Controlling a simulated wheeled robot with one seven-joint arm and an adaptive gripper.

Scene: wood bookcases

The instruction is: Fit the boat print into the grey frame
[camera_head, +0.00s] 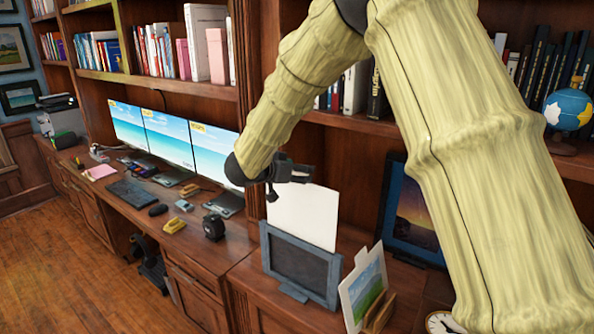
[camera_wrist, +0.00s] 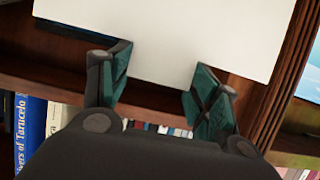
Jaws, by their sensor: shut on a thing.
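My gripper (camera_head: 300,174) is shut on a blank white sheet (camera_head: 303,217), holding it by its top edge. The sheet also fills the top of the wrist view (camera_wrist: 190,35), between and beyond the fingers (camera_wrist: 158,78). No boat picture shows on the side I see, so I cannot tell whether this is the boat print. The grey frame (camera_head: 299,268) stands upright on the desk's right part, dark panel facing me. The sheet rises upright just above and behind the frame's top bar. Its lower edge is hidden, so I cannot tell whether it is in the frame.
A landscape print (camera_head: 364,290) on a white card leans in a wooden stand (camera_head: 380,312) right of the frame. A framed sunset picture (camera_head: 412,215) stands behind. A tape measure (camera_head: 213,227) and three monitors (camera_head: 168,137) are on the left. A clock (camera_head: 442,323) lies front right.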

